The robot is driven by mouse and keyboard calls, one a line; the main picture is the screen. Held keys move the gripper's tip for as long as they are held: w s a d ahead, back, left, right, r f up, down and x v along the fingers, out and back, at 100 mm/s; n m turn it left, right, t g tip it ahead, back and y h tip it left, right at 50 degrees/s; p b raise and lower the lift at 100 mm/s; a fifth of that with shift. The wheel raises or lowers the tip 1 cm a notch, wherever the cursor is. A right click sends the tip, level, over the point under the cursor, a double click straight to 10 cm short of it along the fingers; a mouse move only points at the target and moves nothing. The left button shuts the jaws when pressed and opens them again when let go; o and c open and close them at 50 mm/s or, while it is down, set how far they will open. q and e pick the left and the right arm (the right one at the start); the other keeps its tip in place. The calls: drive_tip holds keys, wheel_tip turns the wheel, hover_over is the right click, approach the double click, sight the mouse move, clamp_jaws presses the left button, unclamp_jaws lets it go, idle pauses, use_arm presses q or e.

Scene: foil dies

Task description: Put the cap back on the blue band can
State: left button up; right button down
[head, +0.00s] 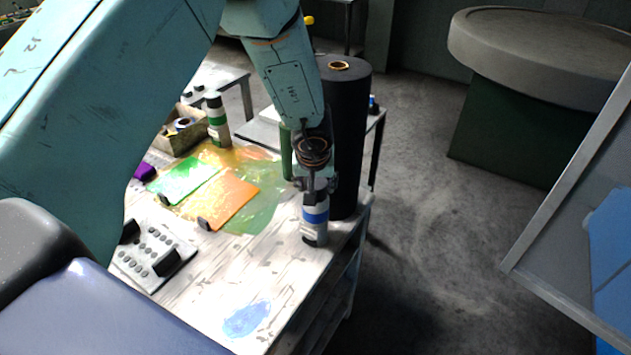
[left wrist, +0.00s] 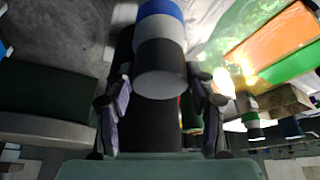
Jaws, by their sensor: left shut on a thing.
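The blue band can (head: 314,229) is whitish with a blue band and a dark lower end, near the table's right edge. It also shows at the top of the left wrist view (left wrist: 161,12). My left gripper (head: 316,187) is directly above it, pointing down. In the left wrist view a dark round cap (left wrist: 160,62) lies between my left fingertips (left wrist: 162,84), and the gripper is shut on it. The cap lines up with the can's pale top and appears to touch it; I cannot tell whether it is fully seated. My right gripper is not in view.
A tall black roll (head: 349,130) stands close behind the left gripper. The front of the table is mostly clear.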

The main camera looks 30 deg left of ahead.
use_arm(q)
drive_tip(key=o, duration=0.9)
drive_tip(key=o, duration=0.4)
drive_tip(key=shift+c, duration=0.2)
drive_tip(key=shift+r+p, duration=1.25)
drive_tip(key=shift+p, duration=0.15)
drive_tip(key=shift+r, duration=2.25)
